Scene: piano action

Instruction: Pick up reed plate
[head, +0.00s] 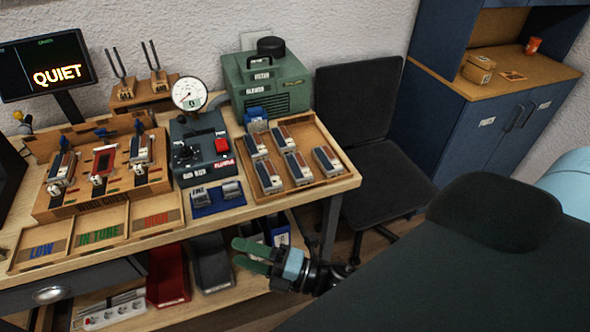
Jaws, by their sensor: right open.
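Several small blocks with dark, silver and brown parts, which look like reed plates (266,177), lie in a wooden tray (303,186) at the right end of the workbench. Similar pieces (62,168) sit in the wooden fixture at the left. I cannot tell which one is the task's reed plate. My right gripper (238,253), with green fingers, is in front of the bench edge, below the tray. Its fingers are apart with nothing between them, and it touches no plate. My left gripper is not in view.
A grey tester (201,150) with a round gauge (189,93) stands left of the tray, and a green blower box (265,83) behind it. Trays marked LOW, IN TUNE and HIGH (98,222) line the front left. A black chair (375,150) stands right of the bench.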

